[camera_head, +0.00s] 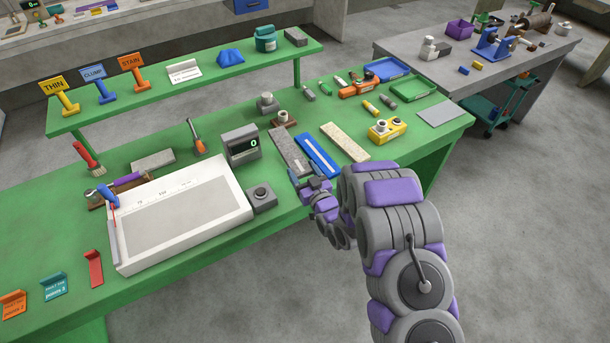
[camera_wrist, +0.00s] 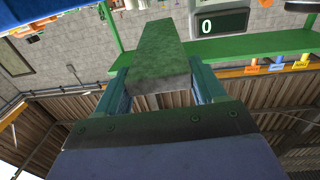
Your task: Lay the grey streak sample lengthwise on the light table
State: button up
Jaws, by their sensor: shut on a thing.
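The grey streak sample (camera_head: 287,146) is a flat, speckled grey strip on the right half of the green bench, left of a blue strip. My gripper (camera_head: 312,185) is at its near end. In the wrist view the sample (camera_wrist: 158,55) is a long bar with greenish mottling, clamped between the two fingers of my gripper (camera_wrist: 160,90). I cannot tell whether it is clear of the bench. The light table (camera_head: 238,205), a white frame around a grey panel, lies to the left, its panel empty.
A display reading 0 (camera_head: 241,145) and a small grey block with a knob (camera_head: 262,197) stand between sample and light table. A blue strip (camera_head: 318,154) and a beige strip (camera_head: 345,142) lie right of it.

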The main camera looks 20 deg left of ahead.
jog(key=r, duration=0.3)
jog(key=r+p, duration=0.1)
jog(key=r, duration=0.5)
jog(key=shift+w+d+r+p, duration=0.1)
jog(key=shift+w+d+p, duration=0.05)
jog(key=shift+d+p, duration=0.2)
jog(key=w+d+r+m+t+h+b, duration=0.1)
jog(key=w+d+r+m+t+h, duration=0.3)
jog(key=d, duration=1.4)
jog(key=d+r+m+t+h+b, duration=0.1)
jog(key=d+m+h, duration=0.6)
jog(key=d, duration=1.1)
jog(key=s+a+f+n+g+y, duration=0.1)
jog(key=a+f+n+y, duration=0.2)
jog(key=a, duration=0.9)
jog(key=s+a+f+n+g+y, duration=0.2)
jog(key=a+f+n+y, duration=0.2)
jog(key=a, duration=0.8)
jog(key=s+a+f+n+g+y, duration=0.1)
jog(key=a+f+n+y, duration=0.3)
jog(key=a, duration=0.8)
jog(key=shift+s+a+f+g, duration=0.1)
jog(key=shift+a+f+g, duration=0.15)
jog(key=shift+f, duration=0.15)
jog(key=shift+s+a+f+g, duration=0.1)
jog(key=shift+f+g, duration=0.15)
jog(key=shift+f, duration=0.1)
jog(key=shift+f+b, duration=0.5)
jog(key=shift+f, duration=4.25)
